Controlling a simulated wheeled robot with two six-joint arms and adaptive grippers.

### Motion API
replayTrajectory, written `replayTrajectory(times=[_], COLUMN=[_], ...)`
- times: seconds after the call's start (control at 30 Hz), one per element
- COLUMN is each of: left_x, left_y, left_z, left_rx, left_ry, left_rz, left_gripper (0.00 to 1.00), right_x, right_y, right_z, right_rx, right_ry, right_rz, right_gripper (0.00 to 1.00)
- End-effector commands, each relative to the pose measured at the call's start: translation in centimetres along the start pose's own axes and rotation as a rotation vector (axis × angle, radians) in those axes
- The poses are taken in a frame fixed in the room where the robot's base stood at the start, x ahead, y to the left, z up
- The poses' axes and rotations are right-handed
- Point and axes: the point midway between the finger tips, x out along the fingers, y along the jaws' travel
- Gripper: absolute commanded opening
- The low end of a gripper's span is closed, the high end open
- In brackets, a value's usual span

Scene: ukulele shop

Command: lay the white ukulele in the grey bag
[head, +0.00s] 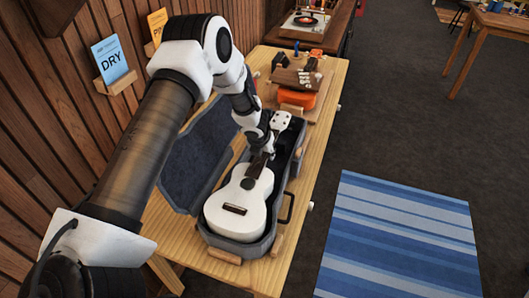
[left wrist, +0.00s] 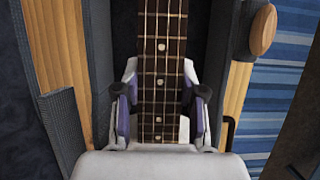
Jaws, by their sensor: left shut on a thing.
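The white ukulele (head: 240,200) lies along the open grey bag (head: 236,248), body at the near end and headstock (head: 281,120) at the far end. Its body sits within the bag's rim; I cannot tell whether it rests on the bottom. The bag's lid (head: 197,155) is folded open to the left. My left gripper (head: 268,143) is at the neck and shut on it. In the left wrist view, the dark fretted neck (left wrist: 161,70) runs between the two fingers (left wrist: 160,105), with the grey bag wall (left wrist: 85,80) to the left. My right gripper is not in view.
The bag lies on a wooden table (head: 325,90). Beyond it are an orange ukulele (head: 297,98) and a wooden block stand (head: 297,78). A slatted wall with a blue DRY card (head: 110,60) is at left. A blue striped rug (head: 400,240) lies on open floor at right.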

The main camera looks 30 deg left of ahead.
Motion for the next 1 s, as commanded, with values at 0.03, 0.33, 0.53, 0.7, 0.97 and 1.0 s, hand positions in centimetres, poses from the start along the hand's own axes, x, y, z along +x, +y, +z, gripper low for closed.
replayTrajectory(times=[0.03, 0.33, 0.53, 0.7, 0.97, 1.0], left_x=[0.3, 2.0, 3.1, 4.0, 4.1, 4.1], left_y=[0.0, 0.0, 0.0, 0.0, 0.0, 0.0], left_z=[-0.1, -0.8, -1.3, -1.6, -1.7, -1.7], left_rx=[0.000, 0.001, 0.000, 0.000, 0.000, 0.000], left_ry=[-0.001, -0.001, -0.001, -0.001, -0.001, -0.001], left_rz=[0.000, 0.000, 0.000, 0.000, 0.000, 0.000], left_gripper=[0.00, 0.00, 0.00, 0.00, 0.00, 0.00], right_x=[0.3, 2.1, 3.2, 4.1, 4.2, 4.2], right_y=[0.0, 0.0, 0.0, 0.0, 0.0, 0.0], right_z=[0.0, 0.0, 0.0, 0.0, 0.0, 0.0], right_rx=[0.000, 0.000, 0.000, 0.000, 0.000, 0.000], right_ry=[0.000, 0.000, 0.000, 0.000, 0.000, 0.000], right_rz=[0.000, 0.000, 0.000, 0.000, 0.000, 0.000], right_gripper=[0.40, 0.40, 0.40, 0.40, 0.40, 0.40])
